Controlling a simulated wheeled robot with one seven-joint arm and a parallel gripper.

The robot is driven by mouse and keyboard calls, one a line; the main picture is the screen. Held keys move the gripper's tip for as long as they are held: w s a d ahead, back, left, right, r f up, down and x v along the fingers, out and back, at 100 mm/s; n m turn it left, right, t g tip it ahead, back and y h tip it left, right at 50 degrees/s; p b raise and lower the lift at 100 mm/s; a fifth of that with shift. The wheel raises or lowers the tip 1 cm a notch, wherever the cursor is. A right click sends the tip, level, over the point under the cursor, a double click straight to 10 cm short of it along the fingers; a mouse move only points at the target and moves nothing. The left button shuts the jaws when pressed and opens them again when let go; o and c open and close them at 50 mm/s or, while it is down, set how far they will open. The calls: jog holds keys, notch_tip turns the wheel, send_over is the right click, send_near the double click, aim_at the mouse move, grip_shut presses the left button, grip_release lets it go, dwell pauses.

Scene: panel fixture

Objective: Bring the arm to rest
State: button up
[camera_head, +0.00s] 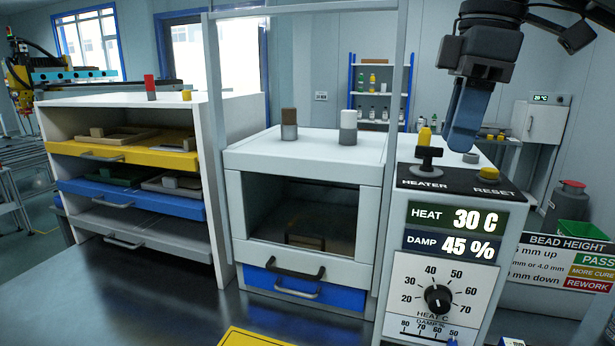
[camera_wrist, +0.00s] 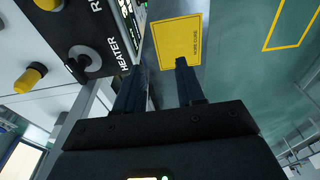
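My gripper (camera_head: 461,146) hangs at the upper right in the head view, fingers pointing down over the top of the heater control box (camera_head: 440,262). In the wrist view my gripper (camera_wrist: 161,66) has its two dark fingers apart with nothing between them. The black heater lever (camera_head: 428,160) and the yellow reset button (camera_head: 490,174) are near the fingers. In the wrist view the lever (camera_wrist: 84,60) lies left of the fingers. I cannot tell the exact height of the fingertips above the box.
A white chamber (camera_head: 300,150) with a window stands in the middle, two small cylinders on top. A drawer cabinet (camera_head: 215,150) is at left with yellow, blue and grey drawers. A metal frame post (camera_head: 390,150) rises beside the box. The dark table (camera_head: 150,300) is mostly clear at front left.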

jog(key=w+a+f+m+t+y, duration=0.2)
jog(key=a+f+m+t+y, duration=0.15)
jog(key=a+f+y, duration=0.95)
jog(key=s+a+f+m+t+h, duration=0.1)
jog(key=s+a+f+m+t, duration=0.1)
jog(key=s+f+m+t, duration=0.3)
jog(key=a+f+m+t+h, duration=0.2)
jog(key=a+f+m+t, duration=0.1)
jog(key=f, duration=0.3)
jog(key=s+d+f+m+t+h, duration=0.2)
jog(key=s+d+f+m+h, duration=0.15)
jog(key=s+d+f, duration=0.45)
jog(key=s+d+f+m+t+h, duration=0.25)
jog(key=s+f+h, duration=0.25)
jog(key=s, duration=0.6)
jog(key=s+d+r+n+h, duration=0.1)
jog(key=s+d, duration=0.4)
jog(key=s, duration=0.5)
jog(key=s+d+r+n+g+h, duration=0.1)
jog(key=s+d, duration=0.4)
jog(key=s, duration=0.5)
jog(key=shift+s+d+r+n+g+h+b, duration=0.15)
jog(key=shift+s+r+n+g+h+b, duration=0.2)
jog(key=shift+r+n+h, duration=0.3)
